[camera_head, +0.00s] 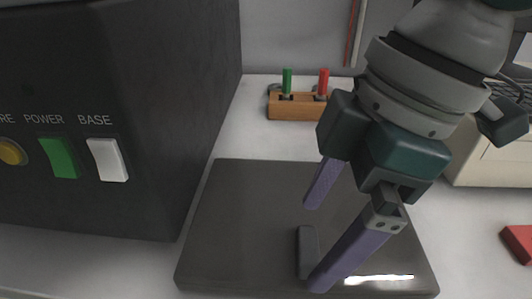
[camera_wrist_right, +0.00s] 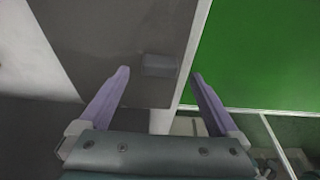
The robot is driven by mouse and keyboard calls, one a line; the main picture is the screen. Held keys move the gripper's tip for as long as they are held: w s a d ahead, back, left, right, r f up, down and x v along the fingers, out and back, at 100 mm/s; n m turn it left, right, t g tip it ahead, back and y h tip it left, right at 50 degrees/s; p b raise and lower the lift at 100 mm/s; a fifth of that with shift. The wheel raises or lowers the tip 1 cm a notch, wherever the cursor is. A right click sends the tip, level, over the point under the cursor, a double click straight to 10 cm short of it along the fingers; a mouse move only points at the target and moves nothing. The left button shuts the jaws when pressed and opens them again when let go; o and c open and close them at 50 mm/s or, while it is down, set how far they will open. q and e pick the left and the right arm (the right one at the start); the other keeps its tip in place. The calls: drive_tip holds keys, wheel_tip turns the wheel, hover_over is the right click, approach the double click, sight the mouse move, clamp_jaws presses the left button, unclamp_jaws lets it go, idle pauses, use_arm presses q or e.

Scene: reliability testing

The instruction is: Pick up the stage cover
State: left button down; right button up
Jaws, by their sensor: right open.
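The stage cover is a flat dark grey plate (camera_head: 240,225) with rounded corners, lying on the light table. A small grey handle block (camera_head: 308,252) stands up from it. The cover also shows in the right wrist view (camera_wrist_right: 110,35), with its handle (camera_wrist_right: 159,65) near the fingertips. My right gripper (camera_head: 314,246) is open and empty above the cover, its purple fingers pointing down. In the right wrist view the handle lies between the lines of the two fingers (camera_wrist_right: 159,74). Contact with the handle cannot be told. My left gripper is not in view.
A large dark box (camera_head: 110,70) with POWER and BASE buttons stands close on the left. A wooden block (camera_head: 295,106) with green and red pegs is behind the cover. A beige device (camera_head: 490,160) and a red object (camera_head: 518,242) are on the right.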

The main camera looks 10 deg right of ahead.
drive_tip(key=shift+x, duration=1.15)
clamp_jaws()
